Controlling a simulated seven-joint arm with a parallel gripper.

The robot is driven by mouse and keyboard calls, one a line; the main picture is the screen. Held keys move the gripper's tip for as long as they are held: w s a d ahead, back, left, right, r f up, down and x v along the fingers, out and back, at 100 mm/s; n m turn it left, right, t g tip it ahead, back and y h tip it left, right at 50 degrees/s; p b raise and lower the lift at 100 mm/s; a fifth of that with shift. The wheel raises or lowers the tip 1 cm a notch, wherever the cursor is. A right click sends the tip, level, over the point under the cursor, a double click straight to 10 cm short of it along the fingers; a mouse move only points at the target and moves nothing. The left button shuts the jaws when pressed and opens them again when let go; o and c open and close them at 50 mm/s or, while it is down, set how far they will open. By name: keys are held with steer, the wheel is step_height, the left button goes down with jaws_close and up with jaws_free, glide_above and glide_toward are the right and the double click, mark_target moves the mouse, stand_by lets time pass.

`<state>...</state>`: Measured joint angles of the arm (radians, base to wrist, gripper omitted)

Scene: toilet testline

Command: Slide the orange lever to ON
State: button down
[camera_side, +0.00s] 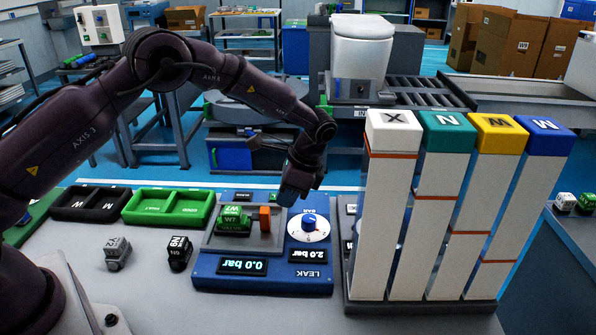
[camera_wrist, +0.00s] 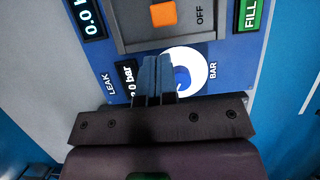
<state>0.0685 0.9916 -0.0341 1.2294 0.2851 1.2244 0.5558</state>
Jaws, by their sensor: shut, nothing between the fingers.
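The orange lever (camera_side: 265,218) stands upright on the grey plate of the blue leak tester (camera_side: 262,287). In the wrist view the orange lever (camera_wrist: 163,14) shows at the top edge, with the word OFF to its right; an ON label is not readable. My gripper (camera_side: 287,197) is above the tester, to the right of the lever and close to the blue dial knob (camera_side: 309,222). In the wrist view my gripper (camera_wrist: 160,66) has its blue fingertips together and empty, partly covering the white dial. The fingertips are apart from the lever.
A green block (camera_side: 233,220) sits left of the lever. The displays read 0.0 bar and 2.0 bar. Tall white columns with coloured tops (camera_side: 388,200) stand close on the right. Two small blocks (camera_side: 118,252) lie left, before black and green trays (camera_side: 165,206).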

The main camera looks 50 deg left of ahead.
mark_target(263, 210)
steer(key=shift+w+d+r, duration=1.75)
steer(key=shift+w+r, duration=0.7)
steer(key=shift+r, duration=0.65)
steer(key=x, duration=0.9)
steer(key=shift+s+a+f, duration=0.1)
steer(key=shift+s, duration=0.1)
steer(key=shift+s+a+f, duration=0.15)
steer(key=shift+s+a, duration=0.8)
steer(key=shift+a, duration=0.05)
steer(key=shift+s+a, duration=0.45)
steer(key=shift+s+a, duration=1)
